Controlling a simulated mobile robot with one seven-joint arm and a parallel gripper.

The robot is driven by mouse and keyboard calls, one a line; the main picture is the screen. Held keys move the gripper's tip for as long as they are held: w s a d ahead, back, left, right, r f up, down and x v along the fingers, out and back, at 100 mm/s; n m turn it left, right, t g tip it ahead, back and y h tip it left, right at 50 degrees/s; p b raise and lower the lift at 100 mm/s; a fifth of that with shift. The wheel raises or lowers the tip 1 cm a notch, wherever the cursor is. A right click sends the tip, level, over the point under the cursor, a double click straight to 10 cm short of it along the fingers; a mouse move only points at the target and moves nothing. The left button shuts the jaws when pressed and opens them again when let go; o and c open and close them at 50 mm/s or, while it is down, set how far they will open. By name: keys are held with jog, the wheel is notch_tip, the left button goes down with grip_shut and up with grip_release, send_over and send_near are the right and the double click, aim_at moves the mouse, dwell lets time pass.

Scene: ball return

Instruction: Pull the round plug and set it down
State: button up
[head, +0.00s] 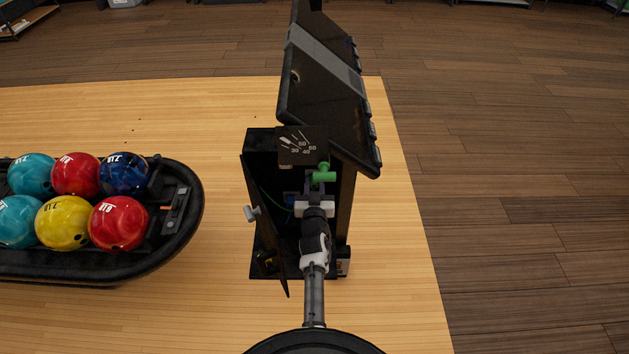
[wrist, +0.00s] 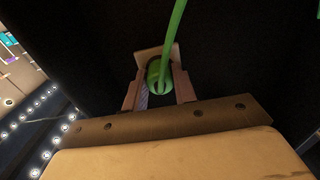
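The round green plug (head: 322,177) shows just beyond my gripper (head: 315,189) in the head view, at the open front of a black box (head: 262,140). In the wrist view the plug (wrist: 159,75) is a short green cylinder between the two fingers of my gripper (wrist: 158,88), with a green cable rising from it. The fingers appear closed around its sides. The far end of the plug is hidden, so I cannot tell whether it still sits in a socket.
The box has a hinged door (head: 265,215) open on its left, a gauge plate (head: 301,146) and a raised dark lid (head: 325,100). A black ball rack (head: 190,225) with several bowling balls stands at left. Bare wooden surface (head: 390,250) lies right of the box.

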aim_at(314, 186)
grip_shut()
jog(key=shift+s+b, duration=0.5)
jog(key=shift+s, duration=2.5)
jog(key=s+f+b, duration=0.1)
jog(key=s+f, duration=0.7)
jog(key=f, duration=0.2)
jog(key=shift+s, duration=0.15)
